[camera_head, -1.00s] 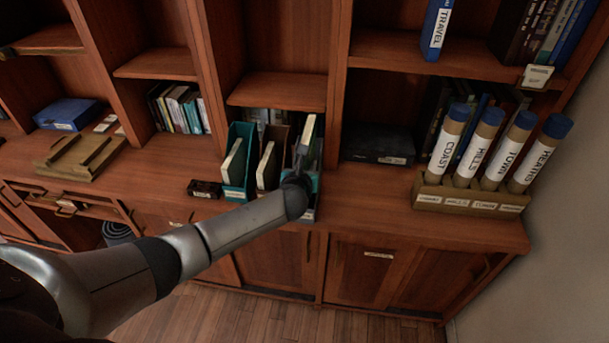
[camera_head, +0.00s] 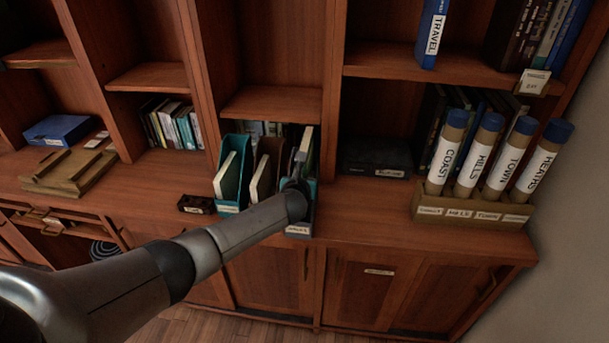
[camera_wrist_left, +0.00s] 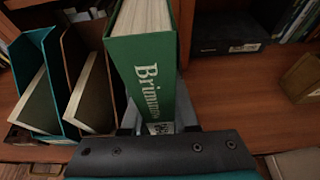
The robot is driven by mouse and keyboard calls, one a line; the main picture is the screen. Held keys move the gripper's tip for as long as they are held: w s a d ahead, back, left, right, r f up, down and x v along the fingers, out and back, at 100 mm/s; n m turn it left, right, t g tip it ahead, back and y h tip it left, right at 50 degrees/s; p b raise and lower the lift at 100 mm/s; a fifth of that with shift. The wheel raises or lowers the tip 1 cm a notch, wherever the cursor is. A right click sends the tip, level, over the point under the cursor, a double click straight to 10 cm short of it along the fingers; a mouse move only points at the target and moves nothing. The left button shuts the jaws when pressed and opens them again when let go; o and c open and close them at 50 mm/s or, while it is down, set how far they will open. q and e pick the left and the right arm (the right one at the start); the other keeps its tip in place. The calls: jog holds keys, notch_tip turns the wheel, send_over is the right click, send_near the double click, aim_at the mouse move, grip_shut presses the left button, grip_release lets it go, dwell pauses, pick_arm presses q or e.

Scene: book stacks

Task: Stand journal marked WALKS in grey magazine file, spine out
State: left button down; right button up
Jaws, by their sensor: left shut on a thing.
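The journal is a green volume (camera_wrist_left: 152,70) with pale page edges on top and white letters starting "Brimm" on its spine. A white label low on the spine is mostly hidden, so WALKS cannot be read. My left gripper (camera_head: 300,162) is shut on the journal (camera_head: 306,143) and holds it upright, spine towards me. The grey magazine file (camera_head: 298,217) is below it, rightmost of three files, with a white label on its front. The journal's lower part appears to be between the file's walls; my arm hides how deep it sits. My right gripper is out of view.
A teal file (camera_head: 230,205) and a brown file (camera_head: 262,150), each holding a volume, stand just left. A dark box (camera_head: 375,160) lies to the right, beside a wooden rack (camera_head: 470,210) of labelled tubes. A shelf (camera_head: 272,104) overhangs behind.

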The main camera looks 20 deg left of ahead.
pick_arm(q)
jog(key=shift+r, duration=0.15)
jog(key=c, duration=0.6)
grip_release()
jog(key=shift+f, duration=0.2)
jog(key=shift+c, duration=0.8)
jog(key=shift+d, duration=0.1)
jog(key=shift+s+d+p, duration=1.2)
jog(key=shift+s+p, duration=2.1)
jog(key=shift+s, duration=1.55)
notch_tip(320, 180, up, 7)
jog(key=p, duration=0.7)
